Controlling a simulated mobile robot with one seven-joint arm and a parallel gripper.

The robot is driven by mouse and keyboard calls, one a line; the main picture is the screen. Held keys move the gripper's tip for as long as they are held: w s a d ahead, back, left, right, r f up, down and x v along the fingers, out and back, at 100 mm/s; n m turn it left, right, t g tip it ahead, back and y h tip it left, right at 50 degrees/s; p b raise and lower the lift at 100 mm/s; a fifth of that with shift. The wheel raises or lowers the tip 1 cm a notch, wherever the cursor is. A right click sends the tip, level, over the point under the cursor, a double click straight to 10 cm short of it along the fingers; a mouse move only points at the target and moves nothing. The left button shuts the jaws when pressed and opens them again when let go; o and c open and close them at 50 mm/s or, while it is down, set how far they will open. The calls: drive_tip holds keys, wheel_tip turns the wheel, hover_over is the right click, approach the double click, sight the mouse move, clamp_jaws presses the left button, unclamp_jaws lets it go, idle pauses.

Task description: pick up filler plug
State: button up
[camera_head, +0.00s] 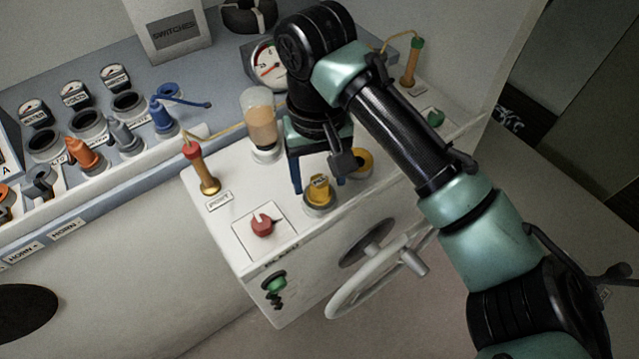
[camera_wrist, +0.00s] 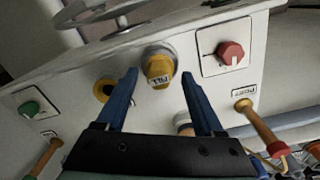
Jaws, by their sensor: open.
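The filler plug is a yellow cap (camera_head: 319,189) with a "FILL" label, seated in a grey collar on top of the white console. It also shows in the wrist view (camera_wrist: 158,68), beyond and between my fingertips. My gripper (camera_head: 318,190) has two blue fingers, which show spread wide in the wrist view (camera_wrist: 162,78). They are open and empty, and stand above the console just behind the plug. I cannot tell how far above the surface the fingertips are. A yellow ring (camera_head: 362,162) around a dark hole lies right of the plug; it also shows in the wrist view (camera_wrist: 103,90).
A red knob (camera_head: 263,225) and a brass post with a red top (camera_head: 207,172) stand left of the plug. A clear cylinder with tan fluid (camera_head: 262,122) stands behind it. A steering wheel (camera_head: 375,275) is on the front. A green knob (camera_head: 434,117) is at the right.

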drive_tip(key=shift+f, duration=0.95)
clamp_jaws()
